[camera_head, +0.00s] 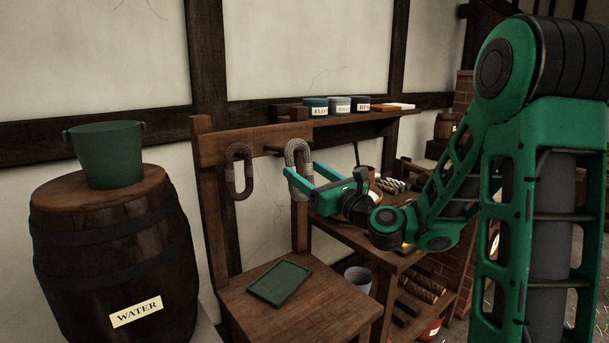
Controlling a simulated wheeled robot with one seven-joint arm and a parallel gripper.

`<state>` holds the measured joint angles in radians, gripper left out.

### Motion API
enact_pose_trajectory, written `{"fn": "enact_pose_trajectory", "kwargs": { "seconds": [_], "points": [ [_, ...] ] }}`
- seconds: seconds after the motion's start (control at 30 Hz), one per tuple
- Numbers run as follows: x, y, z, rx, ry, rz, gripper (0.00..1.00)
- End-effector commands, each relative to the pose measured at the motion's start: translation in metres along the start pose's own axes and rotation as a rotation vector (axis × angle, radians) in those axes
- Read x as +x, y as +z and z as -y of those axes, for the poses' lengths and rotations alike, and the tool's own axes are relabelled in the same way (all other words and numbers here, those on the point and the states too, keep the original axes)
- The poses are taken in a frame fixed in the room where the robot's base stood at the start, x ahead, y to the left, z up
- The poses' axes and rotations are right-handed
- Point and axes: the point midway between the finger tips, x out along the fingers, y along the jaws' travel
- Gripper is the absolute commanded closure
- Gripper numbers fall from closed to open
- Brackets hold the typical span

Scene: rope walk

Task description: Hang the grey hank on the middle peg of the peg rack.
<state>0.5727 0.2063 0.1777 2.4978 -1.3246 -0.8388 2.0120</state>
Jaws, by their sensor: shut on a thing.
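The wooden peg rack (255,138) is a board across two posts, left of centre. A grey hank (299,158), a tall loop with a pale band, is upright at the right part of the rack. My gripper (298,178) reaches in from the right and is shut on this hank. A peg (273,151) points out from the board just left of the held hank's upper part. I cannot tell whether its tip is inside the loop. A second, darker hank (230,173) hangs at the left part of the rack. The other pegs are hard to make out.
Below the rack is a wooden seat or bench top (290,318) with a dark green tray (279,283). A barrel (115,245) with a green bucket (108,155) stands left. A shelf (385,115) with labelled pots is behind the gripper; a cluttered worktable (345,232) is right.

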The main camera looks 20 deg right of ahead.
Motion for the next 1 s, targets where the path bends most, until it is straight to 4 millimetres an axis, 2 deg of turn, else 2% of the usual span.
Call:
{"fn": "enact_pose_trajectory", "kwargs": {
  "seconds": [1.0],
  "points": [
    [0.050,-0.014,-0.001,0.000,0.002,-0.001,0.66]
  ]
}}
